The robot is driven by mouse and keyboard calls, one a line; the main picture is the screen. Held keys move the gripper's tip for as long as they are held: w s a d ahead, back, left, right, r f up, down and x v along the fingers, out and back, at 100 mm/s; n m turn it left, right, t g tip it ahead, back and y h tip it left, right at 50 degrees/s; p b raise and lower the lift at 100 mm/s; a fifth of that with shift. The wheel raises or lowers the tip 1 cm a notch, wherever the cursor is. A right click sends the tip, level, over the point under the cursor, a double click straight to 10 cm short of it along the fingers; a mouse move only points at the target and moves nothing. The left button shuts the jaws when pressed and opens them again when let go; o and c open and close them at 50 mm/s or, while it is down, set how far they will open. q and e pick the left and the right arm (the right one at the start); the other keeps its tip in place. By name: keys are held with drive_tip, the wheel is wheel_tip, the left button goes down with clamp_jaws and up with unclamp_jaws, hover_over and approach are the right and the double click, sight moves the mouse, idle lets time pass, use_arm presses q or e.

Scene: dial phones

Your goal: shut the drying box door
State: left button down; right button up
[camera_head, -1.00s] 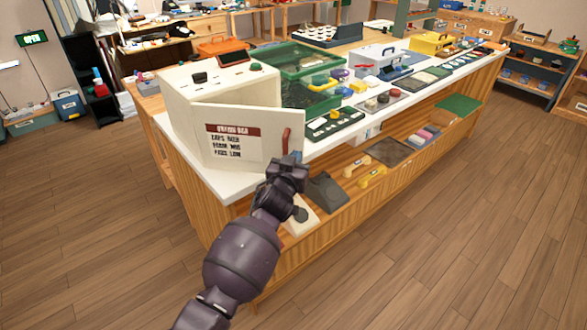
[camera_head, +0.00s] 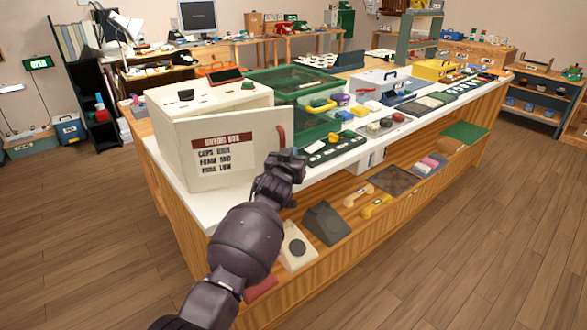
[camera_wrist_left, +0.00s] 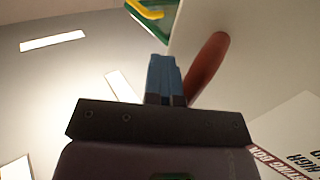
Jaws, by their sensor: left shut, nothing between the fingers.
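The drying box (camera_head: 215,101) is a cream box on the near left end of the white counter. Its door (camera_head: 228,178) stands open, turned out from the box front, with a dark red and black printed label. A red handle (camera_head: 282,135) is near the door's right edge. My left gripper (camera_head: 290,157) is shut and empty at that edge, just below the handle. In the left wrist view its blue fingertips (camera_wrist_left: 163,75) are together beside the red handle (camera_wrist_left: 208,65); I cannot tell if they touch the door. My right gripper is not in view.
A green clear-lidded case (camera_head: 292,90) and a dark tray of small parts (camera_head: 330,150) are right of the door on the counter (camera_head: 207,207). Phone parts lie on the shelf below. The wooden floor (camera_head: 440,260) in front is clear.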

use_arm(q)
drive_tip(key=w, duration=0.2)
drive_tip(key=w+a+b, duration=0.1)
drive_tip(key=shift+f, duration=0.35)
drive_tip(key=shift+w+a+r, duration=0.1)
drive_tip(key=shift+w+a, duration=0.15)
drive_tip(key=shift+w, duration=0.25)
drive_tip(key=shift+a+r, duration=0.1)
